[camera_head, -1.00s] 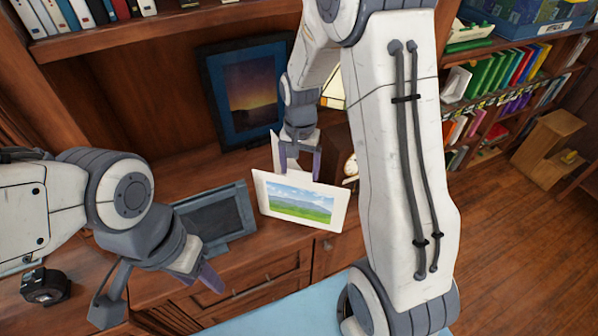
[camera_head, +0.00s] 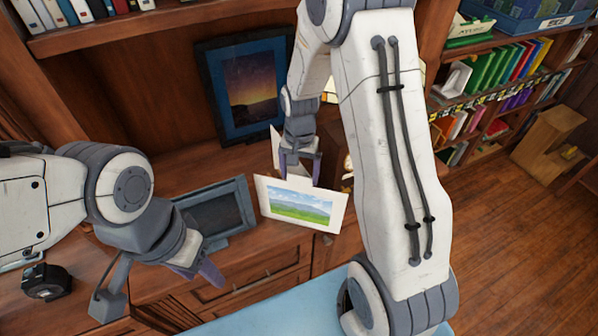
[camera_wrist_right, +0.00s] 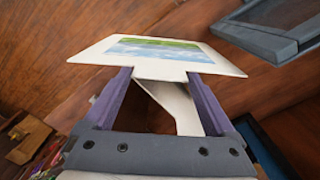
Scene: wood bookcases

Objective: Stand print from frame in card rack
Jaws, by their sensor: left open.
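In the right wrist view, the print (camera_wrist_right: 100,52) lies across the fingertips (camera_wrist_right: 160,85). A white angled piece (camera_wrist_right: 172,100) shows between the fingers, probably the card rack; a white panel (camera_head: 275,148) also shows behind the print. Whether the print rests in the rack is hidden. My left gripper (camera_head: 200,268) is open, below the frame.
A dark-framed sunset picture (camera_head: 205,85) stands against the back panel. A black tape measure (camera_head: 46,282) lies at lower left. A light blue surface (camera_head: 290,312) is at the front.

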